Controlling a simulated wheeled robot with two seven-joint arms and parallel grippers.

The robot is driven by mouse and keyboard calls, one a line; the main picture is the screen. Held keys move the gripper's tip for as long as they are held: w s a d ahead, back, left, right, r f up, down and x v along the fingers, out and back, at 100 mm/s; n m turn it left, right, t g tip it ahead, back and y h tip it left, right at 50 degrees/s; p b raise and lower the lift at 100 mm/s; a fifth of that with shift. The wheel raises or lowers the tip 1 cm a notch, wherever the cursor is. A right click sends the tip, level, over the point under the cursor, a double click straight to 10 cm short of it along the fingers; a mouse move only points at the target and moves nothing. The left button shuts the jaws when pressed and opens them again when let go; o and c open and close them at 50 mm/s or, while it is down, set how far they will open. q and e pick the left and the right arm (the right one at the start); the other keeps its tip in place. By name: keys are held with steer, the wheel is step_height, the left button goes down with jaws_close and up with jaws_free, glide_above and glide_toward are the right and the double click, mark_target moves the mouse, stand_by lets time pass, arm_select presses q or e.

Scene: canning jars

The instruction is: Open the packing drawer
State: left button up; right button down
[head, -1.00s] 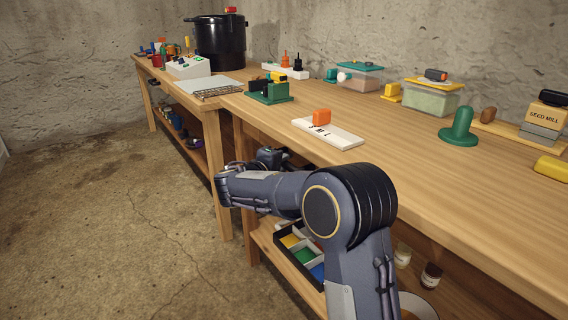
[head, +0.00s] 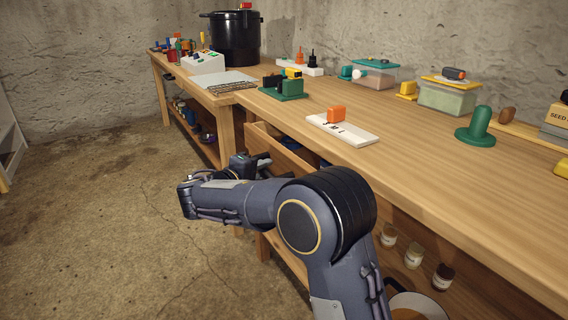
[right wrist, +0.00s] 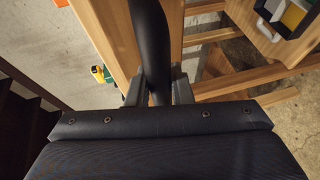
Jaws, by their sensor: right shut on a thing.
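The wooden packing drawer (head: 264,142) stands pulled out from under the near bench's top in the head view, with part of its inside and something blue in it showing. My right gripper (head: 258,165) is at the drawer's front, largely hidden behind my own forearm. In the right wrist view, my right gripper (right wrist: 158,90) has its two fingers closed around a thick black bar handle (right wrist: 150,35). Wood of the drawer or bench lies beside the bar. My left gripper is not in view.
Jars (head: 413,256) stand on the lower shelf. The concrete floor (head: 110,230) at left is clear.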

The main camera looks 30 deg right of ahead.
steer(key=a+p, duration=0.1)
steer(key=a, duration=0.9)
steer(key=shift+s+a+p, duration=0.35)
steer(key=shift+s, duration=0.1)
steer(key=shift+f, duration=0.1)
steer(key=c, duration=1.3)
jaws_free()
steer(key=p+v, duration=0.2)
steer(key=v, duration=0.5)
steer(key=shift+s+a, duration=0.2)
steer(key=shift+a, duration=0.15)
